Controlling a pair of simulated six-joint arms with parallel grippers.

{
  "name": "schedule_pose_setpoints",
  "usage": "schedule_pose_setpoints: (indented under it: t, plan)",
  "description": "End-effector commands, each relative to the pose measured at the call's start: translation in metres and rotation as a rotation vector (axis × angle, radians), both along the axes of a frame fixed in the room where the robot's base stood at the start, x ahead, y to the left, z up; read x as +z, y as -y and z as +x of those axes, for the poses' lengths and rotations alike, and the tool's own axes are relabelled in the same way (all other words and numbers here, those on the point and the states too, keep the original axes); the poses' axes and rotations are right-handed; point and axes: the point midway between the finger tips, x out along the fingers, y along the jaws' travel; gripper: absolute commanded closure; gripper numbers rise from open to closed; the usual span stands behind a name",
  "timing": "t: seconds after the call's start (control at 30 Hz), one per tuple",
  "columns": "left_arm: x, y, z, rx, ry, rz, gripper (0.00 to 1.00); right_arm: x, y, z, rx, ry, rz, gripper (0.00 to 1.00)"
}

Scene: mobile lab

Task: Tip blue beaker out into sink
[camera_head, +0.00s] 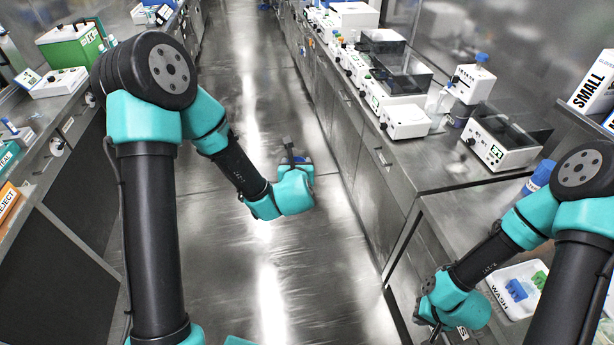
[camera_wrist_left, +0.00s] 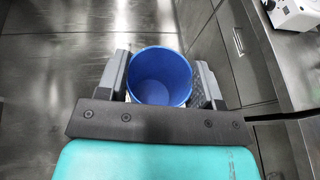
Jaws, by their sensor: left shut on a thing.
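My left gripper (camera_head: 291,158) is held out over the aisle, clear of both benches. In the left wrist view, its two fingers (camera_wrist_left: 160,85) are closed on either side of the blue beaker (camera_wrist_left: 160,72). I look down into the beaker's open round mouth; its inside is plain blue and I cannot make out any contents. I cannot identify a sink in either view.
A white tray marked WASH (camera_head: 505,300) with blue and green items lies beside my right arm. Several white instruments, one a box with a dark lid (camera_head: 500,140), line the right bench. A green box (camera_head: 70,48) stands on the left bench. The aisle floor (camera_head: 240,75) is clear.

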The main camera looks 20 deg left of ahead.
Motion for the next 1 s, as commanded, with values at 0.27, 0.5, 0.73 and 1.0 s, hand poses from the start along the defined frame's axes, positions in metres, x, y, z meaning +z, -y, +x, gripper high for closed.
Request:
schedule_pose_setpoints:
  t: [0.27,0.5,0.73,1.0]
  plan:
    - [0.0,0.033,0.004,-0.005,0.0,-0.004,0.63,0.0,0.0,0.0,0.0,0.0,0.0,1.0]
    - [0.0,0.083,0.006,-0.006,0.001,-0.005,0.63,0.0,0.0,0.0,0.0,0.0,0.0,1.0]
    - [0.0,0.124,0.002,-0.003,0.001,-0.002,0.63,0.0,0.0,0.0,0.0,0.0,0.0,1.0]
    - [0.0,0.139,0.0,-0.001,0.0,0.0,0.63,0.0,0.0,0.0,0.0,0.0,0.0,1.0]
